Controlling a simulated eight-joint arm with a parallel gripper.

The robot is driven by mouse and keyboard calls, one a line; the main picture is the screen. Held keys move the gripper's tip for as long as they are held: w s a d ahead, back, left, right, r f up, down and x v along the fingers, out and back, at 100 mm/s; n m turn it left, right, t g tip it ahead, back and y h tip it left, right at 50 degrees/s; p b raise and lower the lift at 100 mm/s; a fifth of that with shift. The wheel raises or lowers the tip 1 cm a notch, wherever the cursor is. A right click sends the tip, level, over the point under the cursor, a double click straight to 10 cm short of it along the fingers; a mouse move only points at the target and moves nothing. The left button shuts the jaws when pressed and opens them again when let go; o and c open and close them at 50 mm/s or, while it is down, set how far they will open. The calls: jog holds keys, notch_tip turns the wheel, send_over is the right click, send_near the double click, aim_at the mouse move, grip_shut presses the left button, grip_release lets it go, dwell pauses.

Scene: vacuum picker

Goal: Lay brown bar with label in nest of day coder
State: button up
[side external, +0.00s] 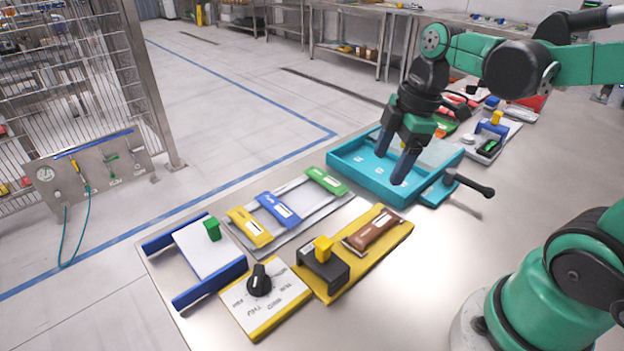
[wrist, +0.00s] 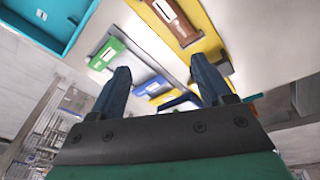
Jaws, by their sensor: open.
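The brown bar with its white label (side external: 372,229) lies lengthwise on a yellow base (side external: 340,288), which carries a black block with a yellow top (side external: 322,262); this looks like the day coder. The bar lies flat, beyond the black block and apart from it. The wrist view also shows the bar (wrist: 178,22) on the yellow base (wrist: 207,42). My gripper (side external: 394,160) is open and empty, above the teal tray and away from the bar. Its two fingers (wrist: 161,72) show nothing between them in the wrist view.
A grey rack (side external: 310,215) holds yellow (side external: 250,228), blue (side external: 279,210) and green (side external: 326,181) bars. A white dial panel (side external: 282,308) and a blue-railed plate (side external: 195,248) stand nearby. The teal tray (side external: 428,193) has a black handle (side external: 470,183).

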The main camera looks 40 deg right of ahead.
jog(key=a+m+t, duration=0.1)
jog(key=m, duration=0.3)
jog(key=a+m+t+h, duration=0.1)
jog(key=a+m+t, duration=0.1)
jog(key=m, duration=0.2)
jog(key=a+m+t, duration=0.1)
jog(key=m+t, duration=0.1)
jog(key=m, duration=0.1)
jog(key=shift+w+a+r+m, duration=0.2)
jog(key=shift+w+a+m, duration=0.1)
jog(key=shift+m, duration=0.1)
